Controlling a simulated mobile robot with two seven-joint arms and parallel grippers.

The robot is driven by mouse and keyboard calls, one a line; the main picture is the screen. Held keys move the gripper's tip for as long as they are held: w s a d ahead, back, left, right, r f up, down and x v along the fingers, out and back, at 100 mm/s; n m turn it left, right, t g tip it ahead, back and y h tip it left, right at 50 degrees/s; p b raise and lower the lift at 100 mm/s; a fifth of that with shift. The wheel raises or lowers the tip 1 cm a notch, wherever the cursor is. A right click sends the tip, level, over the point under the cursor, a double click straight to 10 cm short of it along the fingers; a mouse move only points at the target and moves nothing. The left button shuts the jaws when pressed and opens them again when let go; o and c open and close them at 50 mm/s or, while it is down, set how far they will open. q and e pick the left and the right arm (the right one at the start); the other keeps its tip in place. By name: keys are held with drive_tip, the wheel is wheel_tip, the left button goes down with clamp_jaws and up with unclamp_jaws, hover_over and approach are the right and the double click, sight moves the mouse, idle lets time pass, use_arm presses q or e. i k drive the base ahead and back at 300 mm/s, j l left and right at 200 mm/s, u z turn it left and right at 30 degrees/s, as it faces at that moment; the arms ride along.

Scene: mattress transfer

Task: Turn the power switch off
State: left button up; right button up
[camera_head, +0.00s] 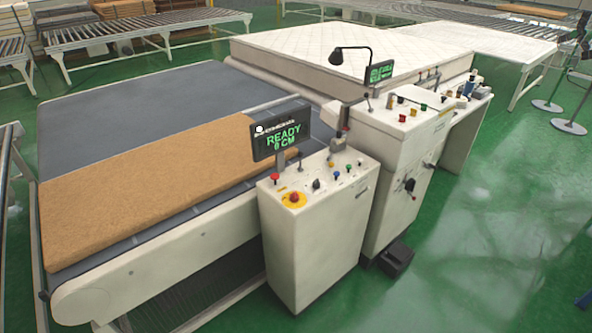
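A near white control cabinet (315,245) stands beside the conveyor. Its sloped top carries a red button on a yellow base (294,198), a black knob (316,184) and several small coloured buttons. A dark display (281,132) above it reads "READY" and "0 CM". A second white cabinet (385,185) behind it has more coloured buttons on top and a black rotary switch (410,185) on its front side. No readable label shows which control is the power switch, and switch positions are too small to tell. Neither of my grippers is in view.
A brown mattress slab (150,185) lies on the grey conveyor (160,95) at left. A white mattress (330,50) lies behind. A black box (396,260), perhaps a pedal, sits on the floor by the second cabinet. Green floor (490,230) is open at right.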

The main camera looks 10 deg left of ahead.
sight(294, 197)
drive_tip(key=i+j+u, duration=0.1)
drive_tip(key=i, duration=0.6)
drive_tip(key=i+j+u, duration=0.1)
drive_tip(key=i+j, duration=0.15)
drive_tip(key=i, duration=0.5)
drive_tip(key=i+j+u, duration=0.1)
drive_tip(key=i, duration=0.6)
